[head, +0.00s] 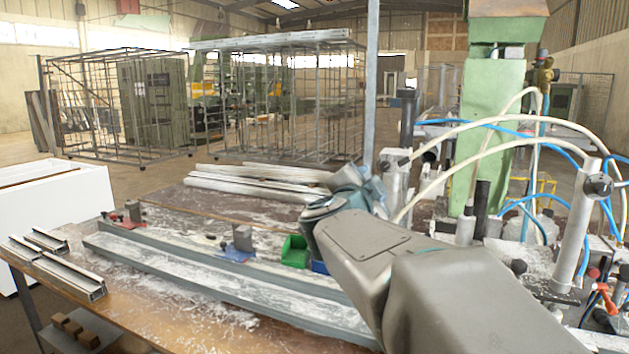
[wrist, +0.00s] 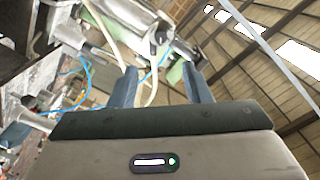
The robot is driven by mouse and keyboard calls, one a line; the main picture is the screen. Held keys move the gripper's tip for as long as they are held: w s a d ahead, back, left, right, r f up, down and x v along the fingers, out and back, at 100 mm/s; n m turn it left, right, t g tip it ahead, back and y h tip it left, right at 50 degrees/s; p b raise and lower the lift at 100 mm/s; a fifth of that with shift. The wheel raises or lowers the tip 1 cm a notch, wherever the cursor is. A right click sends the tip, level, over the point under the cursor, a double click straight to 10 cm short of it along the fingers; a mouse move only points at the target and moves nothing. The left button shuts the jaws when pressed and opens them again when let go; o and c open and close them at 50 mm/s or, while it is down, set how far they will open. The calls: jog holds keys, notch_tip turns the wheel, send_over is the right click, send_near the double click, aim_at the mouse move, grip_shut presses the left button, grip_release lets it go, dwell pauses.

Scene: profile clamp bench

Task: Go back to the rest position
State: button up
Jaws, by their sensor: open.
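My gripper shows in the wrist view (wrist: 160,80), with its two blue-grey fingers apart and nothing between them. The wrist view is tilted, with roof beams, hoses and machine parts behind the fingers. In the head view my arm reaches from the lower right over the bench (head: 190,312), and its wrist end is raised beside the machine's hoses. The fingers are hard to make out there. A clamp on a red base (head: 132,212) and a clamp on a blue base (head: 242,240) stand along the long grey rails (head: 180,262). My gripper is apart from both.
Short metal profiles (head: 68,277) lie at the bench's left. A green bin (head: 295,251) and a partly hidden blue bin (head: 320,267) stand by my arm. Pale bars (head: 250,183) lie behind. A green machine (head: 487,130) with looping hoses crowds the right. A white box (head: 90,200) stands left.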

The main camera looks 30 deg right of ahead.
dwell(0.5)
jog(key=a+f+n+t+y, duration=0.1)
jog(key=a+f+n+y, duration=0.6)
jog(key=a, duration=0.3)
jog(key=a+f+n+y, duration=0.7)
jog(key=a, duration=0.3)
jog(key=s+a+f+n+g, duration=0.3)
jog(key=s+f+n+g, duration=0.2)
jog(key=s+f+g, duration=0.4)
jog(key=s+f, duration=0.5)
jog(key=s, duration=0.3)
jog(key=shift+f+n+g, duration=0.3)
jog(key=shift+f+n, duration=0.05)
jog(key=shift+n, duration=0.05)
jog(key=shift+s+d, duration=0.1)
jog(key=shift+c, duration=0.8)
